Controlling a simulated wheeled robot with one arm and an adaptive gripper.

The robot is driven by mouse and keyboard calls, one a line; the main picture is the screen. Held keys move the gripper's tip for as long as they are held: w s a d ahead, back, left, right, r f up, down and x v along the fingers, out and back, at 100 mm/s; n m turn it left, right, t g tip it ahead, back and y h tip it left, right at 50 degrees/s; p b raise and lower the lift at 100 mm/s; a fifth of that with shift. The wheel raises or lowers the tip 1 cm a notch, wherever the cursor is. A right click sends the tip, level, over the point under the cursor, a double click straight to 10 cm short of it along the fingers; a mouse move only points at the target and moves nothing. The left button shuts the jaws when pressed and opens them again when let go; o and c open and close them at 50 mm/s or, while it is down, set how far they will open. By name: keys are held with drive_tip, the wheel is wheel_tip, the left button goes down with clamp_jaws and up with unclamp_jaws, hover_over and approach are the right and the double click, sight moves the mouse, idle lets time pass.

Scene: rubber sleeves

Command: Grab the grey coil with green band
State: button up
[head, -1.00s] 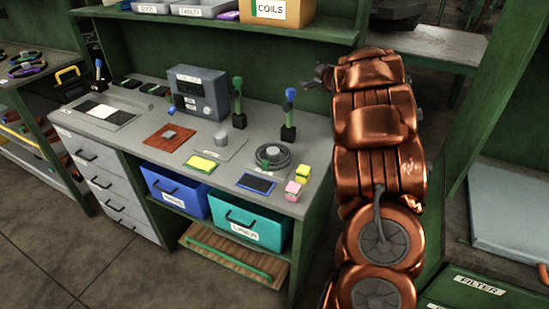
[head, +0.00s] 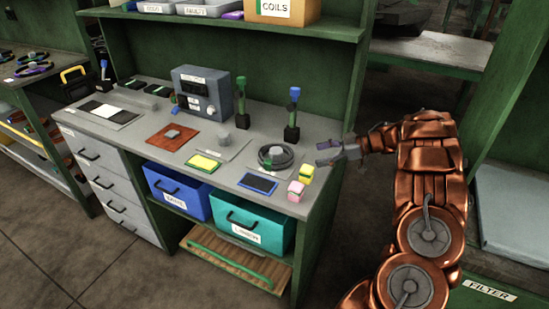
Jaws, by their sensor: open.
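The grey coil with a green band (head: 275,157) lies flat on the workbench (head: 225,178) near its right end. A small grey cylinder stands in the coil's middle, and the green band shows on its left side. My gripper (head: 322,154) is open and empty at the bench's right edge, to the right of the coil and apart from it. Its fingers point left toward the coil. My copper arm reaches in from the right.
Yellow and pink blocks (head: 301,182) and a dark blue pad (head: 258,183) lie in front of the coil. A stand with a blue-topped handle (head: 292,115) is behind it. A grey meter box (head: 202,93) stands farther left. A shelf with a COILS box (head: 285,10) hangs above.

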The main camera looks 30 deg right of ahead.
sight(300, 163)
drive_tip(key=x, duration=0.2)
drive_tip(key=p+x, duration=0.1)
drive_tip(key=x, duration=0.3)
drive_tip(key=shift+w+r, duration=0.1)
drive_tip(key=shift+r, duration=0.3)
drive_tip(key=shift+w+a+f+p, duration=0.3)
drive_tip(key=shift+w+a, duration=0.05)
drive_tip(key=shift+a, duration=0.15)
clamp_jaws()
